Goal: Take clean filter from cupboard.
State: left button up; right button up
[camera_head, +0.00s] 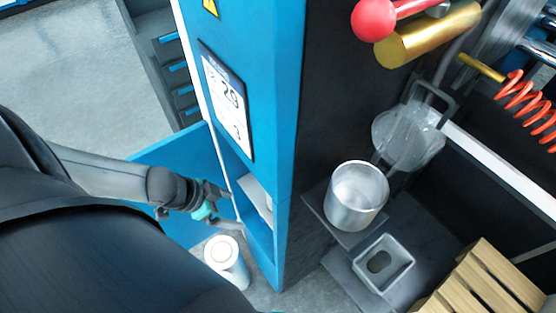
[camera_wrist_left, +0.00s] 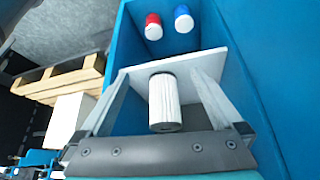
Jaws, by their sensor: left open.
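The blue cupboard (camera_head: 271,95) stands in the middle of the head view with its door (camera_head: 170,160) open to the left. In the left wrist view a white ribbed filter (camera_wrist_left: 163,92) with a grey end is at a white shelf (camera_wrist_left: 212,66) inside the cupboard. My left gripper (camera_head: 228,207) is at the cupboard opening. In the left wrist view its open fingers (camera_wrist_left: 160,78) lie on either side of the filter, with gaps showing on both sides. The filter is hidden in the head view. My right gripper is not in view.
A white cylinder (camera_head: 227,262) stands on the floor below the cupboard opening. A metal pot (camera_head: 356,197) and a wooden pallet (camera_head: 482,285) are to the right.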

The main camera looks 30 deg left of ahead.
pick_arm(q)
jog(key=w+d, duration=0.3)
jog(key=w, duration=0.2)
jog(key=w+d, duration=0.2)
jog(key=w, duration=0.1)
jog(key=shift+w+d, duration=0.25)
jog(key=shift+d, duration=0.1)
jog(key=shift+b+x, duration=0.45)
jog(key=shift+x, duration=2.15)
jog(key=shift+c, duration=0.4)
jog(key=c, duration=1.2)
jog(key=shift+o, duration=0.2)
jog(key=shift+s+a+r, duration=0.1)
jog(key=shift+r, duration=0.05)
